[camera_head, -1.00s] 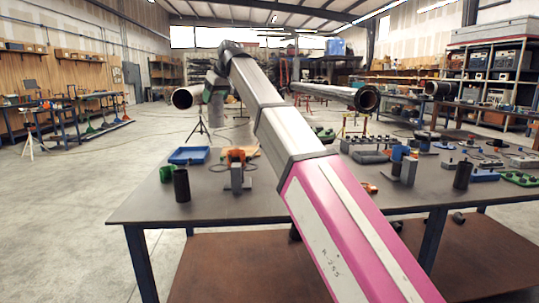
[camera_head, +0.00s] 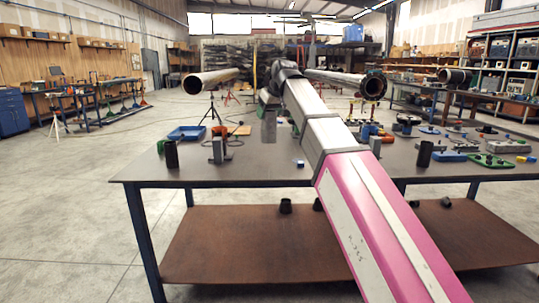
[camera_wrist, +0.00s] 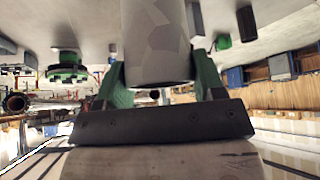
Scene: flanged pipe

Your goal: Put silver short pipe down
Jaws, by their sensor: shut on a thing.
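The silver short pipe (camera_wrist: 155,45) is a smooth grey cylinder between the green fingers of my gripper (camera_wrist: 160,82) in the wrist view. In the head view the pipe (camera_head: 269,127) hangs upright beneath my gripper (camera_head: 268,98), over the far part of the dark work table (camera_head: 270,172). My gripper is shut on the pipe. My arm hides part of the table to the right of it. I cannot tell whether the pipe's lower end touches the table top.
A grey bracket (camera_head: 217,150) stands nearer. Tools and green and blue parts crowd the table's right side. A long pipe (camera_head: 210,80) is behind. The table's front middle is mostly clear.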

